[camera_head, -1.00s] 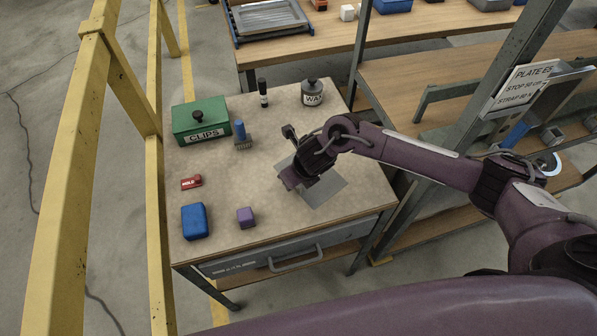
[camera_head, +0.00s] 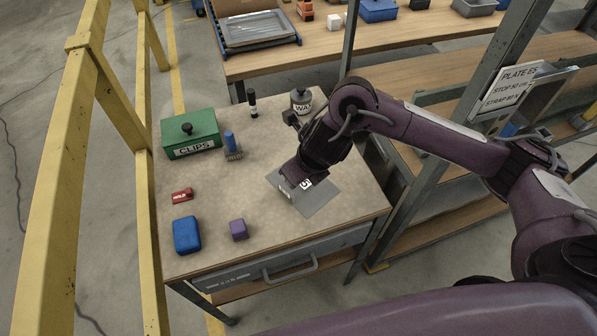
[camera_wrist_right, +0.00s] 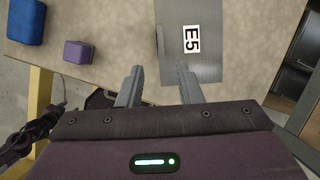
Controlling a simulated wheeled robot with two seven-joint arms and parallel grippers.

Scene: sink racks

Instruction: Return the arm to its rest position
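My right arm comes in from the right in the head view, with its gripper (camera_head: 294,176) above the table, pointing down. In the right wrist view the two grey fingers (camera_wrist_right: 160,84) are apart with nothing between them. A flat grey plate (camera_head: 318,199) with a white E5 label lies on the table below the gripper, apart from it. It also shows in the right wrist view (camera_wrist_right: 205,66), just beyond the fingers. My left gripper is not in view.
The table (camera_head: 225,270) also holds a green CLIPS box (camera_head: 190,135), a blue-handled brush (camera_head: 231,146), a black marker (camera_head: 252,103), a WAX jar (camera_head: 301,101), a red block (camera_head: 182,195), a blue box (camera_head: 187,235) and a purple cube (camera_head: 239,229). A steel post (camera_head: 440,150) stands right; yellow rails (camera_head: 75,130) stand left.

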